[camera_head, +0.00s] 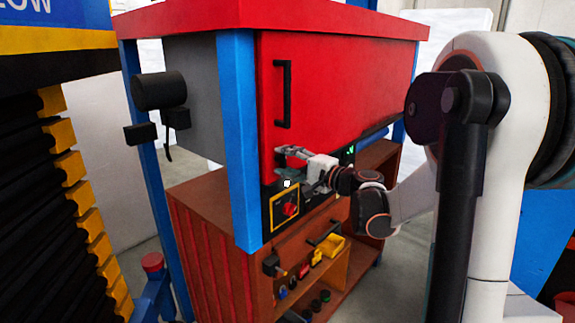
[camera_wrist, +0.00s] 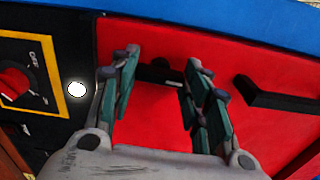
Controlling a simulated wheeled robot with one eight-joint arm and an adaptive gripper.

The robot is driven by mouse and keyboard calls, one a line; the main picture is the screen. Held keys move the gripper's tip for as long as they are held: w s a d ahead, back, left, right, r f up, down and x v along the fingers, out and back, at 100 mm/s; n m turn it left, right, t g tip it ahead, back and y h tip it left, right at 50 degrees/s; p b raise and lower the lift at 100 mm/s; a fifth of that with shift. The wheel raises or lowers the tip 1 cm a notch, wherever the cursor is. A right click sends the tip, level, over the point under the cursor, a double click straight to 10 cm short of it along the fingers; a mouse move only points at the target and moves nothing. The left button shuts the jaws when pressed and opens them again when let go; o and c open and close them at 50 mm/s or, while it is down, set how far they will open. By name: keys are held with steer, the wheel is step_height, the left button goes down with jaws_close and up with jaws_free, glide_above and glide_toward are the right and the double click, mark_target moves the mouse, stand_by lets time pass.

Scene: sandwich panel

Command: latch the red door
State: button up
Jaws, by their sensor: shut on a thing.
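The red door (camera_head: 345,85) is a flat panel in the blue frame and appears closed. It also fills much of the wrist view (camera_wrist: 220,55). Its black bar handle (camera_head: 283,93) stands out near the left edge and also shows in the wrist view (camera_wrist: 275,98). My gripper (camera_head: 287,162) is at the lower left corner of the door, below the handle. In the wrist view its two green-padded fingers stand apart on either side of a small black latch piece (camera_wrist: 159,72) on the door, shut on it. The latch is mostly hidden in the head view.
A black panel with a yellow-framed red rotary switch (camera_head: 290,208) and a white round light (camera_wrist: 77,89) is just below the gripper. A wooden cabinet (camera_head: 215,245) with an open shelf stands underneath. A blue post (camera_head: 238,130) borders the door's left side.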

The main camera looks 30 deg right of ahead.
steer(key=shift+n, duration=0.5)
steer(key=o, duration=1.1)
steer(key=shift+c, duration=0.2)
steer(key=v, duration=1.2)
